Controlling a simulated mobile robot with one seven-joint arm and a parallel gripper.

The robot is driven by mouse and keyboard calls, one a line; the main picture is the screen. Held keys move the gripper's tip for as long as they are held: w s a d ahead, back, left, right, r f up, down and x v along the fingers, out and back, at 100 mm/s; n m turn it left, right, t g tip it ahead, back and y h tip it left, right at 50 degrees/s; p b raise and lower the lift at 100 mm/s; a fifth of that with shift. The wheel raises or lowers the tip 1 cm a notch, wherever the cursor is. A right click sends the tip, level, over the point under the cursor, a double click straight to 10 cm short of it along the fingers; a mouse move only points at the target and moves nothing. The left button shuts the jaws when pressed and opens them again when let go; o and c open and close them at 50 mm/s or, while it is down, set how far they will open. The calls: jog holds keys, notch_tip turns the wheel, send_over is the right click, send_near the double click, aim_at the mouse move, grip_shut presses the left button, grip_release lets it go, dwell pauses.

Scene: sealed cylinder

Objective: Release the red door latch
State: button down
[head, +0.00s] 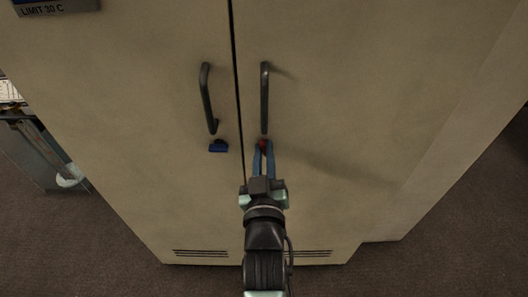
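The red latch (264,144) sits on the right door (330,110) of a beige cabinet, just below the right door's dark handle (264,98). My gripper (263,148) reaches up to it from below, with its two blue fingers on either side of the latch's lower part. The fingertips are at the latch and cover part of it. I cannot tell whether they touch or grip it.
A blue latch (218,146) sits on the left door below its dark handle (208,98). A sign (55,7) is at the top left. A glass-sided case (45,150) stands left of the cabinet. Brown carpet (110,250) is open around the cabinet base.

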dwell(0.3)
jog(key=shift+m+p, duration=0.35)
jog(key=shift+m, duration=1.35)
jog(key=c, duration=0.9)
grip_release()
jog(key=shift+s, duration=0.15)
jog(key=s, duration=1.2)
jog(key=shift+s, duration=0.35)
jog(key=shift+r, duration=0.1)
